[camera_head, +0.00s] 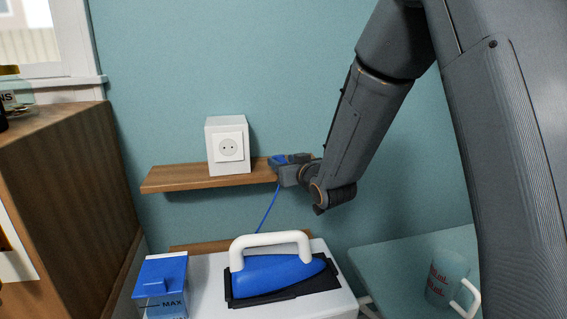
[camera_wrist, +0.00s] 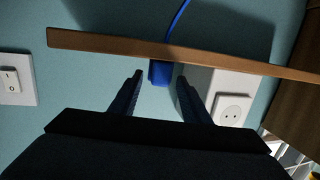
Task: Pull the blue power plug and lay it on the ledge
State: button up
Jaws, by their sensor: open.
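The blue power plug (camera_head: 279,158) is at the right part of the wooden ledge (camera_head: 185,178), out of the socket, with its blue cable hanging below. The white socket box (camera_head: 228,150) stands on the ledge to its left; its two holes show empty. My gripper (camera_head: 285,167) is at the plug, partly covering it. In the wrist view, the plug (camera_wrist: 160,73) shows at the ledge (camera_wrist: 130,48) between the two separated fingertips of my gripper (camera_wrist: 160,80). Gaps show beside the plug, though I cannot tell whether a finger touches it. The socket box (camera_wrist: 238,90) is close to the right finger.
A white-handled blue iron (camera_head: 275,275) rests on a white base below the ledge, beside a blue-lidded container (camera_head: 161,285). A wooden cabinet (camera_head: 70,190) stands at left. A cup (camera_head: 447,280) is at lower right. A wall switch (camera_wrist: 12,80) shows at left in the wrist view.

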jog(key=b+v, duration=0.2)
jog(key=v, duration=0.5)
jog(key=shift+s, duration=0.25)
jog(key=shift+d, duration=0.1)
